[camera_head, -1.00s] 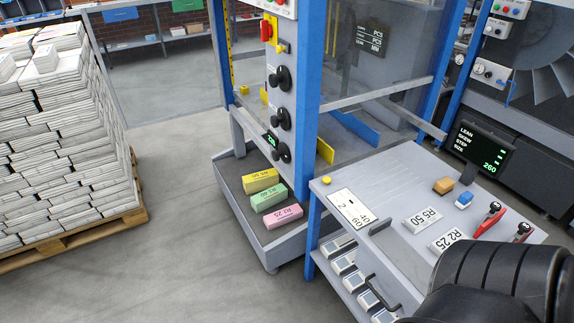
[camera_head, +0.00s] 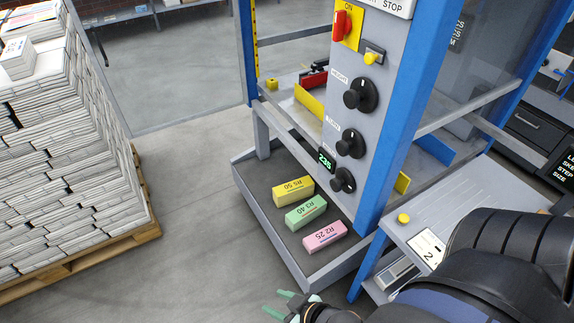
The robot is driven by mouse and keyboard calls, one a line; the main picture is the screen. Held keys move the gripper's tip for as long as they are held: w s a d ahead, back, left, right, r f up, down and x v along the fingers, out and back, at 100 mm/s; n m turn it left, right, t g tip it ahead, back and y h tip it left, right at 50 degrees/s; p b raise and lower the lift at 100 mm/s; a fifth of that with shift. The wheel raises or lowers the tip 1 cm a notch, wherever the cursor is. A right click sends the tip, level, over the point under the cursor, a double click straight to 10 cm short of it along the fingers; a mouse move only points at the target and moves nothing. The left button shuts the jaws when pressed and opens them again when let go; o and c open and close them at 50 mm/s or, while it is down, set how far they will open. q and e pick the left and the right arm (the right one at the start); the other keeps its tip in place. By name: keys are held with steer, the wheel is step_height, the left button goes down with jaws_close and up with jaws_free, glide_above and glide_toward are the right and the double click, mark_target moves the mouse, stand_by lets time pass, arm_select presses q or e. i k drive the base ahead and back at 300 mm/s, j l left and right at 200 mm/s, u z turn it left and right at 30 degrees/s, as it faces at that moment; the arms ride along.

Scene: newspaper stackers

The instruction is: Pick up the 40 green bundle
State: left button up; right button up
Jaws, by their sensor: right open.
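The green bundle (camera_head: 306,213), labelled with a 40, lies on the low grey tray (camera_head: 262,212) at the foot of the machine. It lies between the yellow bundle (camera_head: 293,190) and the pink bundle (camera_head: 325,236), a little apart from both. My right gripper (camera_head: 279,304) is at the bottom edge of the view, partly cut off, with its greenish fingers apart and nothing seen between them. In the picture it is below the tray and apart from the bundles. My left gripper is out of view.
A machine post with knobs (camera_head: 350,143) and a blue upright (camera_head: 400,125) rise behind and right of the tray. A grey side table (camera_head: 432,212) stands at right. Stacked newspapers (camera_head: 70,160) on a wooden pallet (camera_head: 148,228) stand at left. The floor between is clear.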

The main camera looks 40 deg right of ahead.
mark_target(300, 216)
steer(key=i, duration=1.35)
steer(key=i+j+z, duration=0.2)
steer(key=i+z, duration=0.25)
steer(key=i+j+z, duration=0.4)
steer(key=i+l+u, duration=0.45)
steer(key=u, duration=0.95)
steer(key=l+u, duration=0.15)
steer(key=u, duration=0.8)
steer(key=l+u, duration=0.1)
steer(key=u, duration=0.85)
steer(key=l+u, duration=0.1)
steer(key=u, duration=1.8)
steer(key=k+u, duration=0.1)
steer(key=u, duration=1.8)
steer(key=k+j+u, duration=0.1)
steer(key=u, duration=0.85)
